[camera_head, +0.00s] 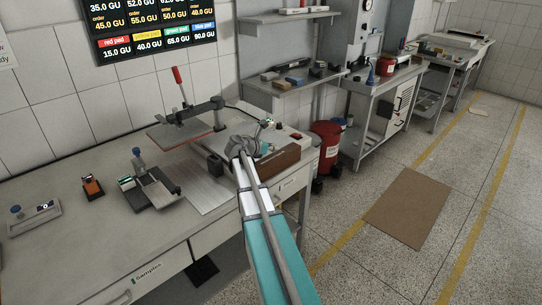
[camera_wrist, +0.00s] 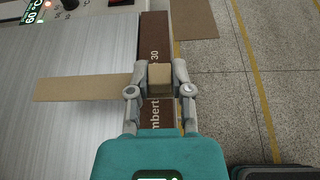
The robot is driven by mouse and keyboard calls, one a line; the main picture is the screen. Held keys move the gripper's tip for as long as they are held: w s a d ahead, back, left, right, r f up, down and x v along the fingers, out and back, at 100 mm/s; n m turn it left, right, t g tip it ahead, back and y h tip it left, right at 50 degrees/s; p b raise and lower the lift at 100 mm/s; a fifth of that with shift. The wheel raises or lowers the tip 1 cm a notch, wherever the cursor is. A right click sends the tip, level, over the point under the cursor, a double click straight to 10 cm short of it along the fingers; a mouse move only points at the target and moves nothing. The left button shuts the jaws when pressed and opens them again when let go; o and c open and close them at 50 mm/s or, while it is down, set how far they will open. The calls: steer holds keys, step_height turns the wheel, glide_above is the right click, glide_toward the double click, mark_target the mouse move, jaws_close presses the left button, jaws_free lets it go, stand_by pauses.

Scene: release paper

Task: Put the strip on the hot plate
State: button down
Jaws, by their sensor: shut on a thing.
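My gripper (camera_wrist: 160,76) is shut on the tan strip (camera_wrist: 80,88). The strip reaches out to the left of the fingers in the wrist view, over the brushed metal hot plate (camera_wrist: 70,140). A tan end piece shows between the fingertips. Whether the strip touches the plate is not clear. The plate's lit temperature display (camera_wrist: 33,10) is at the top left. In the head view my gripper (camera_head: 240,148) is above the bench's right part, near the metal plate (camera_head: 208,188); the strip cannot be made out there.
A press with a red lever (camera_head: 178,78) stands behind. A small metal fixture (camera_head: 155,190) and an orange device (camera_head: 92,187) are left on the bench (camera_head: 100,240). Floor lies to the right.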

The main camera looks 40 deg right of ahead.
mark_target(273, 158)
steer(key=shift+w+d+f+b, duration=0.25)
steer(key=shift+f+b, duration=0.2)
steer(key=shift+f, duration=0.05)
steer(key=shift+f+b, duration=1.45)
steer(key=shift+f, duration=0.05)
steer(key=shift+f, duration=0.1)
steer(key=c, duration=0.5)
jaws_free()
steer(key=shift+c, duration=0.2)
steer(key=shift+r, duration=0.25)
steer(key=p+v, duration=0.4)
steer(key=v, duration=0.8)
steer(key=shift+w+f+p, duration=0.1)
steer(key=shift+p, duration=0.2)
